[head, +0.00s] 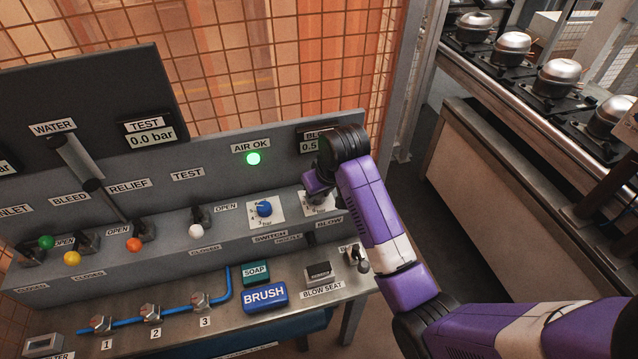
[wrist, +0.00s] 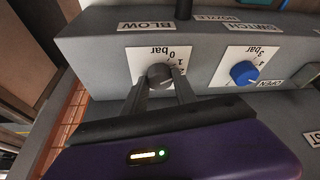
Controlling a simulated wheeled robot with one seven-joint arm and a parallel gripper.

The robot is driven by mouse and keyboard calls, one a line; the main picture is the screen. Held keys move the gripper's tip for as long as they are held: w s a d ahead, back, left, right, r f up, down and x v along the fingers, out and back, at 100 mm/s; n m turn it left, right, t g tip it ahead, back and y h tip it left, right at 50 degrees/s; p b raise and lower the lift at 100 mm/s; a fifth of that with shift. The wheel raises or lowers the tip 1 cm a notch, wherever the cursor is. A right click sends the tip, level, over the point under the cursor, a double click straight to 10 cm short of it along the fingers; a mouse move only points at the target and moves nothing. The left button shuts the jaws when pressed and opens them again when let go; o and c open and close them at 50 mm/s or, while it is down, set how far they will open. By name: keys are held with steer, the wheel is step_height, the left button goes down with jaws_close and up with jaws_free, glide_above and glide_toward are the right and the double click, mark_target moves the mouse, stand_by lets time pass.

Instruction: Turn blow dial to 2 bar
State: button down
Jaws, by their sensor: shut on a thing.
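The blow dial is a dark grey knob (wrist: 159,75) on a white scale plate marked "bar", under the BLOW label (wrist: 147,26) in the wrist view. My gripper (wrist: 160,84) has a finger on each side of the knob and is shut on it. The knob's pointer and exact setting are hidden by the fingers. In the head view my gripper (head: 318,192) is at the right end of the panel and covers the dial. The blow display (head: 310,145) above reads 0.5, with its right part hidden behind my arm.
A blue dial (head: 264,208) sits just left of the blow dial in the head view. A green AIR OK lamp (head: 253,158) is lit. Several coloured valve levers line the panel to the left. A soap block (head: 255,272), a blue brush block (head: 265,296) and a blow seat (head: 319,271) are on the bench below.

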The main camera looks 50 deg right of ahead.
steer(key=m, duration=0.1)
steer(key=m+h+p, duration=0.1)
steer(key=shift+w+a+r+m, duration=0.1)
steer(key=shift+a+r+m, duration=0.05)
steer(key=shift+m, duration=0.15)
steer(key=shift+m+g+h, duration=0.4)
steer(key=shift+m+g, duration=0.2)
steer(key=shift+m, duration=0.8)
steer(key=c, duration=1)
jaws_free()
steer(key=b+v, duration=0.1)
steer(key=v, duration=0.6)
steer(key=shift+r, duration=0.25)
